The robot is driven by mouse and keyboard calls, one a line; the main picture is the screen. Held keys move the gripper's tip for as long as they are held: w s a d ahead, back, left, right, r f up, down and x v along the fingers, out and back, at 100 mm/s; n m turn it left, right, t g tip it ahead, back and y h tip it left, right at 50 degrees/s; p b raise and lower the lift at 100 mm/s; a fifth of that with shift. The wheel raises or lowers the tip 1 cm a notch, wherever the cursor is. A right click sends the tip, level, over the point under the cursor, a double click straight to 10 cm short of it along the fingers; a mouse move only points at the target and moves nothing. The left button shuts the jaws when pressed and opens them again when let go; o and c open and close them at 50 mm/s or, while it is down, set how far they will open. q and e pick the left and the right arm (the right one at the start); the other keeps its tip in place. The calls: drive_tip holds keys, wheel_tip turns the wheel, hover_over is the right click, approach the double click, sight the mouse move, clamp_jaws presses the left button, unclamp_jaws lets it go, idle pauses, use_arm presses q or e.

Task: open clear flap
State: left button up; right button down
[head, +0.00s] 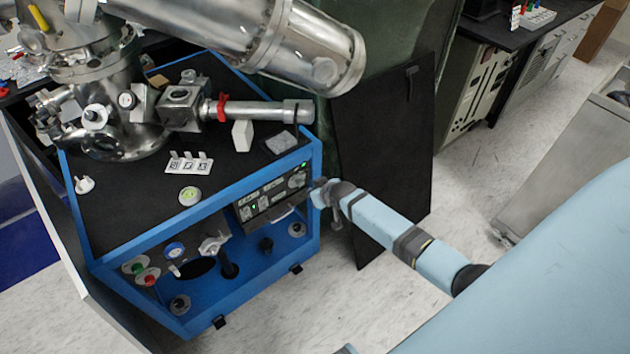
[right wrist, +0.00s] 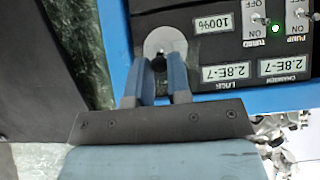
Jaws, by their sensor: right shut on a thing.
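The control panel (head: 272,194) with displays and switches is on the front of the blue-framed cart; it also shows upside down in the right wrist view (right wrist: 230,45). The clear flap is hard to make out against it; its outline is not distinct. My right gripper (head: 322,190) is at the panel's right end. In the right wrist view its fingers (right wrist: 162,68) are shut with a small gap, beside a round grey disc (right wrist: 165,38), on a small part that looks like the flap's edge. My left gripper is not in view.
Steel vacuum hardware (head: 100,115) stands on the cart's black top (head: 135,195). A dark board (head: 385,130) leans behind my right forearm. Knobs and fittings sit on the lower blue front (head: 225,300). The pale floor (head: 375,310) in front is clear.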

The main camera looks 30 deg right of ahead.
sight(313, 177)
drive_tip(key=r+g+p, duration=0.1)
drive_tip(key=p, duration=0.1)
drive_tip(key=r+g+p, duration=0.3)
drive_tip(key=p, duration=0.1)
drive_tip(key=shift+w+r+p, duration=0.2)
drive_tip(key=shift+w+p, duration=0.05)
drive_tip(key=shift+p, duration=0.15)
drive_tip(key=shift+w+r+g+p, duration=0.2)
drive_tip(key=shift+r+g+p, duration=0.15)
drive_tip(key=shift+g+p, duration=0.25)
drive_tip(key=shift+w+r+g+p, duration=0.15)
drive_tip(key=shift+r+g+p, duration=0.2)
drive_tip(key=shift+g, duration=0.35)
drive_tip(key=shift+r+g, duration=0.1)
drive_tip(key=shift+g, duration=0.2)
drive_tip(key=shift+w, duration=0.1)
drive_tip(key=shift+a, duration=0.1)
